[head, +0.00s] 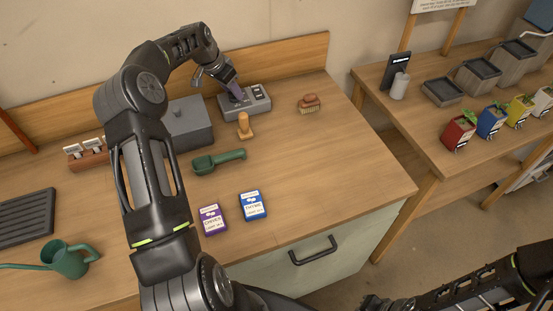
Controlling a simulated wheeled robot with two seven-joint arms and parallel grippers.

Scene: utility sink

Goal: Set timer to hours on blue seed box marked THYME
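The blue seed box marked THYME (253,205) lies on the front part of the wooden table. A grey device (258,102) with small controls, perhaps the timer, sits near the back of the table; its markings are too small to read. My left gripper (237,96) points down at this device's left part and overlaps it in the view. A purple patch shows between its fingertips; I cannot tell whether it is held, or whether the fingers are open or touching. My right gripper (385,303) is at the bottom edge, partly cut off, away from the table.
A purple seed box (212,219) lies left of the blue one. A green scoop (218,161), a wooden stamp (244,126), a brush (308,103), a grey box (190,125) and a green watering can (68,260) stand around. Coloured plant pots (458,133) are on the right table.

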